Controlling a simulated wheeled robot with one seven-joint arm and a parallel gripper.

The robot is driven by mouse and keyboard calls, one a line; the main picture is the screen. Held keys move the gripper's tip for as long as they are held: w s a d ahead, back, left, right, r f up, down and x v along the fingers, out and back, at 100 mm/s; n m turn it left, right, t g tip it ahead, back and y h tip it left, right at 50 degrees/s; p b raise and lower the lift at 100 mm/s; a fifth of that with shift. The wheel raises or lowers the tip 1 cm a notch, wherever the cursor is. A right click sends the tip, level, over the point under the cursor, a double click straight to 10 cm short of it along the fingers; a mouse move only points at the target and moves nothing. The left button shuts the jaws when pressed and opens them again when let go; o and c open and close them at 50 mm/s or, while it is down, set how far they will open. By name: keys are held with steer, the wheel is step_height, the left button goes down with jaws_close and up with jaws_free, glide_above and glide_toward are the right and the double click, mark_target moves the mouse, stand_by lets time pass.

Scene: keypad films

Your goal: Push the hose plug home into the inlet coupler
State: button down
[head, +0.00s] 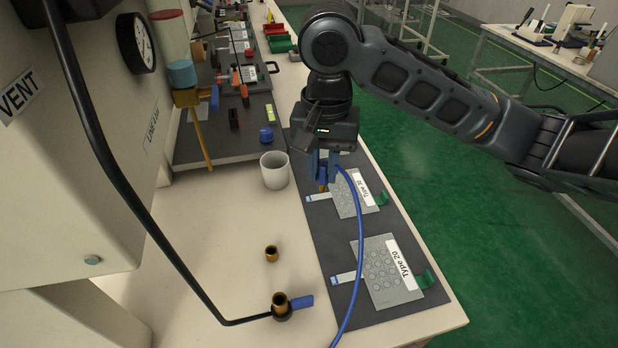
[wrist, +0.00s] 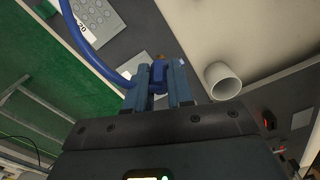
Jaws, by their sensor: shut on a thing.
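My gripper (head: 323,172) hangs above the dark mat, near the upper keypad film. It is shut on the blue hose plug (wrist: 158,74), whose brass tip shows just past the fingers in the wrist view. The blue hose (head: 358,215) curves from the plug down across the mat to the lower picture edge. A brass coupler with a blue lever (head: 281,301) stands upright on the white bench at the end of a bent black pipe. Its open mouth faces up. It is well apart from the plug, below and left of my gripper, and I do not see it in the wrist view.
A small brass fitting (head: 271,254) stands behind the coupler. A white cup (head: 275,171) stands left of my gripper and shows in the wrist view (wrist: 222,81). Keypad films (head: 386,272) lie on the mat. The black pipe (head: 150,215) slants across the left side.

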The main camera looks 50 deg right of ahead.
steer(key=shift+d+r, duration=0.1)
steer(key=shift+r, duration=0.05)
steer(key=shift+r+p, duration=0.8)
steer(key=shift+p, duration=0.4)
steer(key=shift+f, duration=0.1)
steer(key=s+a+p, duration=0.1)
steer(key=s+a, duration=0.2)
steer(key=a, duration=0.6)
steer(key=s+a+p, duration=0.1)
steer(key=s+a, duration=0.2)
steer(key=a, duration=0.5)
steer(key=shift+s+a, duration=0.35)
steer(key=shift+s, duration=0.05)
steer(key=shift+f, duration=0.1)
